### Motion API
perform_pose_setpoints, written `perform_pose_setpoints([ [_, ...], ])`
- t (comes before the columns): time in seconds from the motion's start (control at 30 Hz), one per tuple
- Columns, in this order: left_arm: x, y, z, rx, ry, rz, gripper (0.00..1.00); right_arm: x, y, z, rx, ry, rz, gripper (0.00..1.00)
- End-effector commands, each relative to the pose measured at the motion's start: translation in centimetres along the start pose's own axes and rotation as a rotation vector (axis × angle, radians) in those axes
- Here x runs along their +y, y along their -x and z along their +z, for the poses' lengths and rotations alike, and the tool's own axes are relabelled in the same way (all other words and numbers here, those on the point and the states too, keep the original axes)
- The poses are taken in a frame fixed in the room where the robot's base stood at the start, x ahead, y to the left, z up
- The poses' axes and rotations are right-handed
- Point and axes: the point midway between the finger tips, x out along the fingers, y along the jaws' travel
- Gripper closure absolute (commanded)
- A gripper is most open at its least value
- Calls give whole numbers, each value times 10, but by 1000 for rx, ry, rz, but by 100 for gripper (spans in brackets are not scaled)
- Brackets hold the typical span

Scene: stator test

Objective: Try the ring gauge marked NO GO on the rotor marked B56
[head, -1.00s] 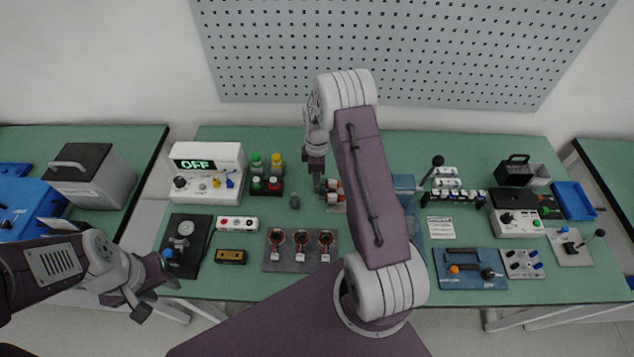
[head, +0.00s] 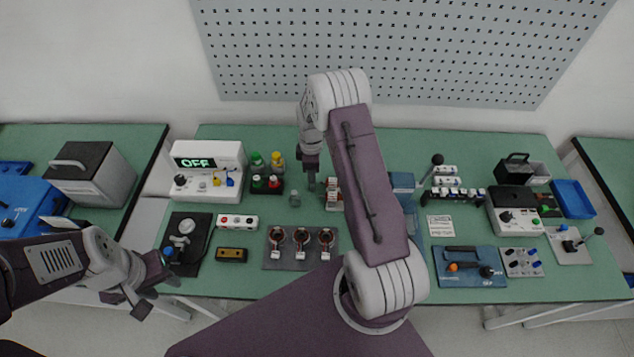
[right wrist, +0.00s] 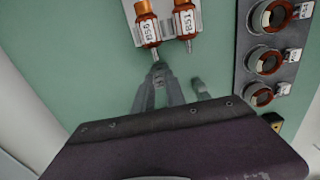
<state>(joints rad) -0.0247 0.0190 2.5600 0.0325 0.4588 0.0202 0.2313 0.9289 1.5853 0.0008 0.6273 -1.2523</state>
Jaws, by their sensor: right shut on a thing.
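The rotor marked B56 (right wrist: 148,30) lies in a light rack beside a second rotor marked B51 (right wrist: 186,22), both copper-wound with a thin shaft end towards my gripper. My right gripper (right wrist: 159,73) is shut on a small grey piece that looks like a ring gauge, just off the B56 shaft end. I cannot tell whether they touch, and no marking on the piece is readable. In the head view the right gripper (head: 311,185) is left of the rotor rack (head: 334,206). My left gripper (head: 155,297) is open and empty at the table's front left.
A grey post (head: 295,200) stands left of my right gripper and also shows in the right wrist view (right wrist: 200,88). A plate with three copper-wound stators (head: 300,262) lies in front. Bare green table lies behind the rack.

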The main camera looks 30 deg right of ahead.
Motion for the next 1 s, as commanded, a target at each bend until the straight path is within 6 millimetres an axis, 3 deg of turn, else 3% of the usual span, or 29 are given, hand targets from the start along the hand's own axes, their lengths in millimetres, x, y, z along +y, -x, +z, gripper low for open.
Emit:
perform_pose_setpoints([
  [0.17,0,3,0,0,0,0,62,0,3,0,0,0,0,100],
  [0.67,1,41,-4,0,0,0,62,0,51,0,0,0,0,100],
  [1.0,1,40,-4,0,0,0,62,0,50,0,0,-15,0,100],
])
